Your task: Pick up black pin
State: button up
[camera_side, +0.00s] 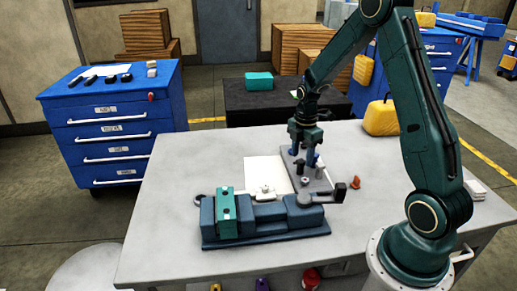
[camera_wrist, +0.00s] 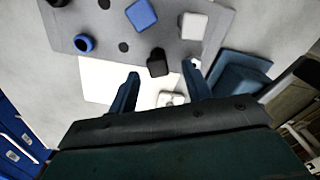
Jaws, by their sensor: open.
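The black pin (camera_wrist: 157,62) stands near the edge of a grey plate (camera_wrist: 185,50) in the wrist view. It appears just past my two blue fingertips, roughly midway between them. My gripper (camera_wrist: 160,77) is open, with nothing held between its fingers. In the side view, my gripper (camera_side: 305,155) points down over the grey plate (camera_side: 321,184), close to the parts standing on it. I cannot pick out the black pin for sure there, nor tell the exact height gap.
A blue block (camera_wrist: 142,14), a blue ring (camera_wrist: 84,43) and a pale block (camera_wrist: 192,25) stand around the pin. A dark teal vise-like jig (camera_side: 265,232) lies in front of the plate. The table's left part is clear.

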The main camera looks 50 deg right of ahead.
aim_at(301, 160)
jog(key=shift+f, duration=0.15)
jog(key=shift+w+f, duration=0.1)
jog(key=shift+f, duration=2.35)
jog(key=shift+d, duration=0.1)
grip_shut()
